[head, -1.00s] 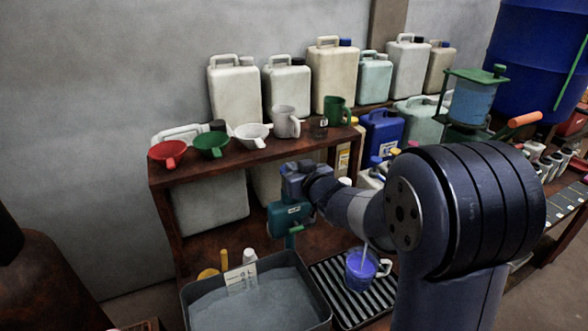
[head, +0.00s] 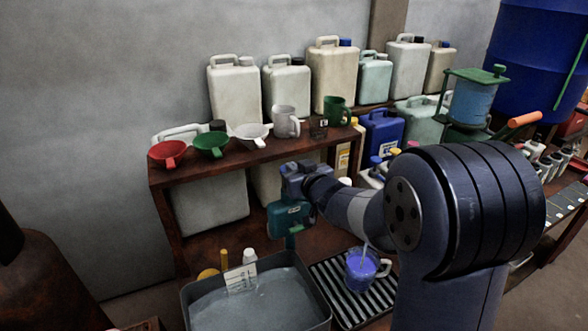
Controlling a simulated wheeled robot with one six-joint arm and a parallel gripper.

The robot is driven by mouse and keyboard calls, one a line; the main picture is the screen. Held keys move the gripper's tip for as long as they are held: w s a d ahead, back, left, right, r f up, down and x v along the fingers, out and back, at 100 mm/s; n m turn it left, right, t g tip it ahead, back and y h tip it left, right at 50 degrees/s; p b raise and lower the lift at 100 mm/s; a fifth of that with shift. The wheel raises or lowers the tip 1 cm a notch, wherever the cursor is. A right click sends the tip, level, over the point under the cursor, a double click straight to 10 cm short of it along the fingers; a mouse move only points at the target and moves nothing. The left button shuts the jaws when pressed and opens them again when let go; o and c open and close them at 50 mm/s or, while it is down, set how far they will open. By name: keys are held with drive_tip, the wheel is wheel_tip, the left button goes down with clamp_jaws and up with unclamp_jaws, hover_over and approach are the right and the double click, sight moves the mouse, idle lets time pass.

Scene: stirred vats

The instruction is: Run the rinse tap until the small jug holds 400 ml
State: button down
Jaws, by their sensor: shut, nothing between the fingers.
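A small clear jug (head: 361,274) with a handle on its right stands on the slatted drip tray (head: 335,294) and holds violet-blue liquid. A thin pale line (head: 365,257) runs down into it from beside my arm; I cannot tell whether it is a stream or a rod. The jug's markings are too small to read.
A grey basin (head: 187,308) stands left of the drip tray, with a white label card (head: 240,278) at its back. The wooden shelf (head: 205,176) above bears red, green and white funnels and mugs. Several canisters stand behind. My arm blocks the right.

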drive_tip(key=shift+s+f, duration=0.1)
drive_tip(key=shift+f, duration=0.15)
idle(0.5)
